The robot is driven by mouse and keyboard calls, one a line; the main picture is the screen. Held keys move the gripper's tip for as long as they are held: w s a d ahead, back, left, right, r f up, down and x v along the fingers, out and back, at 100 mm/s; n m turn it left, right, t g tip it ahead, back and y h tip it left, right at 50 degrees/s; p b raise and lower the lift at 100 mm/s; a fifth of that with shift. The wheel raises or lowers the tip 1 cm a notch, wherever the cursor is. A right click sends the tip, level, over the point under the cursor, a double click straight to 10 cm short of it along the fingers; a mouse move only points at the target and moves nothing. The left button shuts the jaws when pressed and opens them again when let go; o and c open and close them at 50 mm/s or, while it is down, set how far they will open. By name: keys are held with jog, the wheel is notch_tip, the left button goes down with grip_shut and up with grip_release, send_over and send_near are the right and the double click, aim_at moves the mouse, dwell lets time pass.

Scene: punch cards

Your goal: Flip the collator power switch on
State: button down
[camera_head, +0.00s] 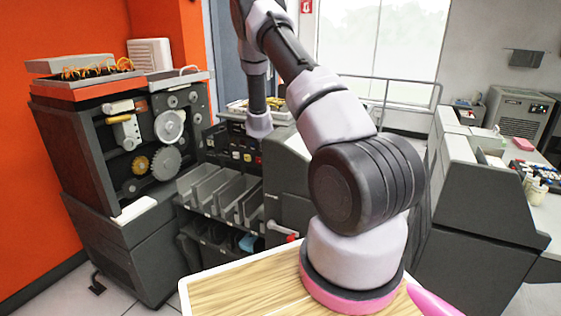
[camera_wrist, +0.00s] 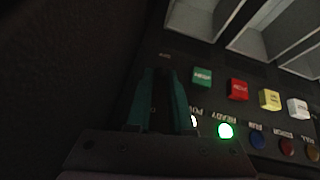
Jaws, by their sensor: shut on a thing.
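The collator's dark control panel (camera_head: 213,142) is in the middle of the head view, above several grey card pockets (camera_head: 222,190). The wrist view shows the panel close up and upside down, with green (camera_wrist: 202,77), red (camera_wrist: 237,89), yellow (camera_wrist: 269,99) and white buttons. The READY lamp (camera_wrist: 226,131) glows green, and a partly hidden lamp by the POWER label (camera_wrist: 193,121) looks bright. My gripper (camera_wrist: 159,98) has its teal fingers at the panel's end beside these, shut on what appears to be the power switch. The switch itself is dark and hidden between the fingers.
A machine with exposed gears (camera_head: 165,160) stands left of the collator. A wooden-topped surface (camera_head: 235,287) lies in front, below my arm. Grey cabinets (camera_head: 480,200) and a counter stand at the right, with a railing behind.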

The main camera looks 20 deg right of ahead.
jog(key=c, duration=0.9)
grip_release()
jog(key=v, duration=1)
jog(key=shift+s+a+r, duration=0.15)
jog(key=shift+a+r, duration=0.1)
